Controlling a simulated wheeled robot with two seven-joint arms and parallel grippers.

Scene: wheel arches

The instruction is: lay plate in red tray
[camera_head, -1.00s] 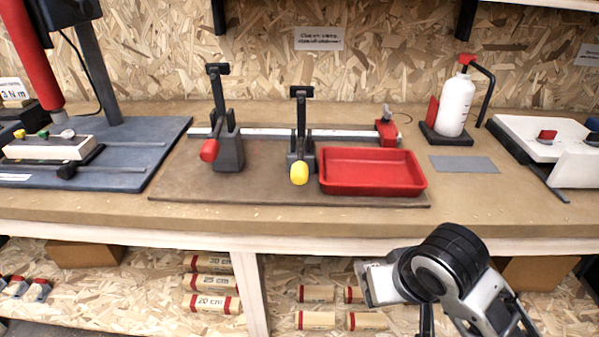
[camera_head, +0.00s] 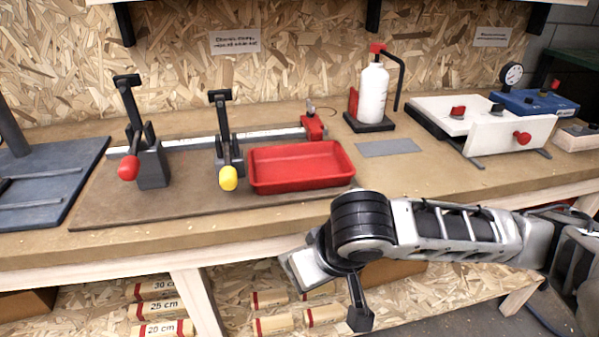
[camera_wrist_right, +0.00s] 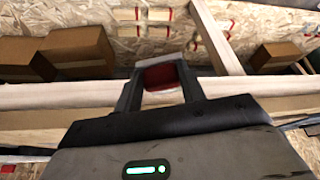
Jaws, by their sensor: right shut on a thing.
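The red tray (camera_head: 262,186) is a shallow rectangular tray, upright on the brown mat of the bench, and looks empty. My right arm comes in from the right in the head view, its wrist in front of the bench edge and its jaws not clear there. In the right wrist view my right gripper (camera_wrist_right: 161,72) is shut on a small red-and-grey thing (camera_wrist_right: 161,76), mostly hidden between the fingers. I cannot tell whether this is the plate. A flat grey rectangle (camera_head: 388,147) lies on the bench right of the tray. My left gripper is out of view.
A yellow-tipped clamp (camera_head: 228,178) stands close left of the tray, and a red-tipped clamp (camera_head: 150,165) farther left. A white bottle (camera_head: 373,92) stands behind the grey rectangle. A white fixture (camera_head: 512,136) is at the right. The bench front edge lies below the tray.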

